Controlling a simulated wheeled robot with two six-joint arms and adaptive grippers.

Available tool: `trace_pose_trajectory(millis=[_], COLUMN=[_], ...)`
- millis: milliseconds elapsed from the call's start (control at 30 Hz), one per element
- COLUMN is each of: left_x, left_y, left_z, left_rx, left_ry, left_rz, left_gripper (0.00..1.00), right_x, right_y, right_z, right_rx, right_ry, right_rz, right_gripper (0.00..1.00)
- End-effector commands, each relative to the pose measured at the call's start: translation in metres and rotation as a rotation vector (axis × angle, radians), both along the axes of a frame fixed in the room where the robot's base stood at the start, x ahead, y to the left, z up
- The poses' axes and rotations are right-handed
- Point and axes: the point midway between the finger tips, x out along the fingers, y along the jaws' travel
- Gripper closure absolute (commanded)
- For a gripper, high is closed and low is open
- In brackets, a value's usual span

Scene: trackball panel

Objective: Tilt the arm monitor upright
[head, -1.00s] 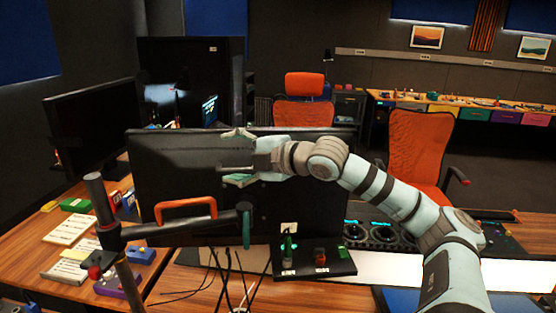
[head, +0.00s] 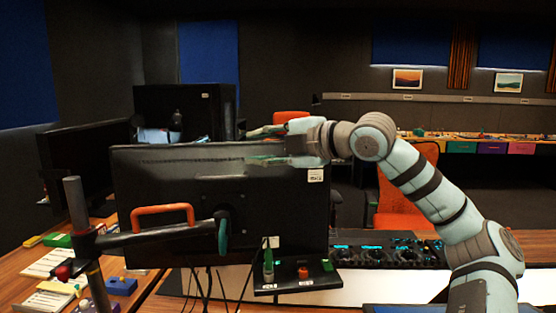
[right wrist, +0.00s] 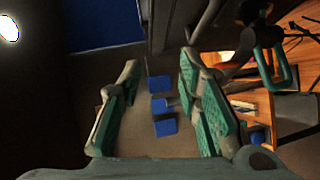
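The black arm monitor (head: 165,180) stands in the middle of the head view with its back towards me. It hangs on a dark arm with an orange handle (head: 162,213) and a teal lever (head: 222,238); the lever also shows in the right wrist view (right wrist: 285,72). My right gripper (head: 262,146) is at the monitor's top edge, right of its middle, pointing left. One finger is above the edge, the other in front of the back panel. Its green-padded fingers stand apart in the right wrist view (right wrist: 160,98); contact with the monitor cannot be told. My left gripper is out of view.
A small black control shelf (head: 298,283) with a green and a red control sits below the monitor, with cables hanging beside it. A dark post (head: 76,205) stands at left. A mixing console (head: 385,253) is to the right. Orange chairs (head: 405,192) stand behind.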

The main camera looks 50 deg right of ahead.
Motion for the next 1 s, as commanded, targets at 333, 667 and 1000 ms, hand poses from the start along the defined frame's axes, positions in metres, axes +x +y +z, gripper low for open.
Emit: trace_pose_trajectory(millis=[333, 667, 1000], left_x=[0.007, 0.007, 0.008], left_y=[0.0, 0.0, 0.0], left_z=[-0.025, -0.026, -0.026], left_rx=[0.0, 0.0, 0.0], left_ry=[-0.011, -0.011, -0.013], left_rz=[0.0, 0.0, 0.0], left_gripper=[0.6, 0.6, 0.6], right_x=[-0.035, -0.041, -0.038], right_y=[-0.003, -0.004, -0.003], right_z=[0.005, 0.008, 0.004], right_rx=[0.0, 0.0, 0.003], right_ry=[-0.001, 0.001, 0.008], right_rz=[0.0, 0.001, 0.002], right_gripper=[0.69, 0.69, 0.99])
